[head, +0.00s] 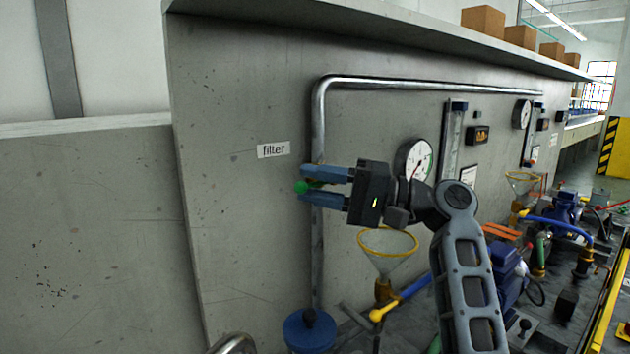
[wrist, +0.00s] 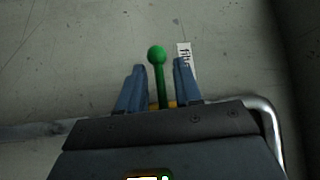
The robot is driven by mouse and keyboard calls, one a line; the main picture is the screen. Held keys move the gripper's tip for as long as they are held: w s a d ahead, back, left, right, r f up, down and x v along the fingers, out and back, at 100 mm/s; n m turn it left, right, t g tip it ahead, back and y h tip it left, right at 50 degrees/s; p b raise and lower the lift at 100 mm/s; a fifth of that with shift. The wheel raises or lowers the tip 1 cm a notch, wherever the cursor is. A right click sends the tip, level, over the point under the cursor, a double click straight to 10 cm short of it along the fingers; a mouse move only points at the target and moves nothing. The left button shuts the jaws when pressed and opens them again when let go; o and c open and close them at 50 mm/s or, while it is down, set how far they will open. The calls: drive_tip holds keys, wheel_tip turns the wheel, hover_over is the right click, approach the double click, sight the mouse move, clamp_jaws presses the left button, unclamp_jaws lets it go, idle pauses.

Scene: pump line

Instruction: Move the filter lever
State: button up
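The filter lever (head: 302,187) shows a green ball knob beside the pipe in the head view; the rest of it is hidden by my gripper. In the wrist view, the lever (wrist: 157,56) shows its knob and a green rod. My gripper (head: 306,182) has its two blue fingers on either side of the lever, one above and one below in the head view. The wrist view shows the gripper (wrist: 159,70) open, with gaps between the rod and both fingers. The "filter" label (head: 274,149) is on the grey panel just above and left of the lever.
A grey metal pipe (head: 318,125) runs down the panel behind my fingers. A round gauge (head: 414,160), a yellow-rimmed funnel (head: 388,243) and a yellow-and-blue handle (head: 400,298) are close by my arm. A blue round fitting (head: 310,335) stands below. The panel left of the lever is clear.

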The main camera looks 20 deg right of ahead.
drive_tip(key=shift+w+a, duration=0.1)
drive_tip(key=shift+a, duration=0.1)
clamp_jaws()
idle(0.6)
